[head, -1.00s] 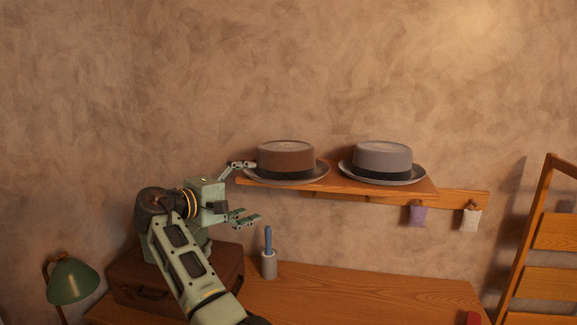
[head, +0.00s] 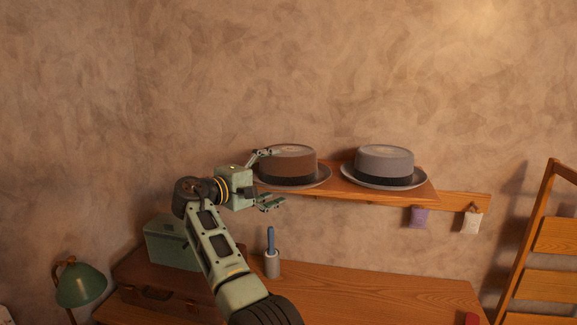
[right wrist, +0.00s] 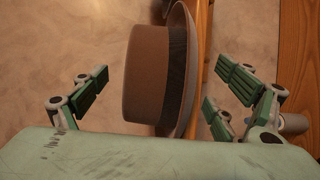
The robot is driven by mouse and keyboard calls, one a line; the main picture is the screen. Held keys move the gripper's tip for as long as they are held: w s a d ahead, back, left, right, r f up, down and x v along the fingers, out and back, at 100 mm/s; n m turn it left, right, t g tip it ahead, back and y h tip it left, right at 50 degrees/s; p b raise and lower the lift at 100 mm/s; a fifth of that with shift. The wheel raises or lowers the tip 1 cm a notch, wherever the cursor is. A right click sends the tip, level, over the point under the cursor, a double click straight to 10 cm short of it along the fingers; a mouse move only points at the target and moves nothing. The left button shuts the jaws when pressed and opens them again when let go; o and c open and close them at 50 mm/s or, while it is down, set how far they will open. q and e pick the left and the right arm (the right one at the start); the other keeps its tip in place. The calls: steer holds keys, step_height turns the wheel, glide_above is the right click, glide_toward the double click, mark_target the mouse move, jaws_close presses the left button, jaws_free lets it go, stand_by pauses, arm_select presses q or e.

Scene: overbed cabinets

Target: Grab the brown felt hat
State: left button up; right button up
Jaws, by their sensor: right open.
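The brown felt hat (head: 289,162) has a dark band and a grey-looking brim. It rests crown up at the left end of the wall shelf (head: 417,192). My right gripper (head: 271,178) is open at the hat's left side, one finger above the shelf by the crown and the other below shelf level. In the right wrist view the hat (right wrist: 148,75) shows sideways between the spread fingers (right wrist: 165,88), with a gap on the crown side. I cannot tell whether any finger touches it. My left gripper is not in view.
A grey hat (head: 384,161) sits close on the right of the shelf. Purple (head: 419,217) and white (head: 471,222) pouches hang below. On the desk (head: 375,290) are a lint roller (head: 271,262) and a brown case (head: 150,302) bearing a green box (head: 168,243). A green lamp (head: 81,285) stands left.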

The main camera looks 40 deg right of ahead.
steer(key=shift+a, duration=0.15)
steer(key=shift+c, duration=1)
jaws_close()
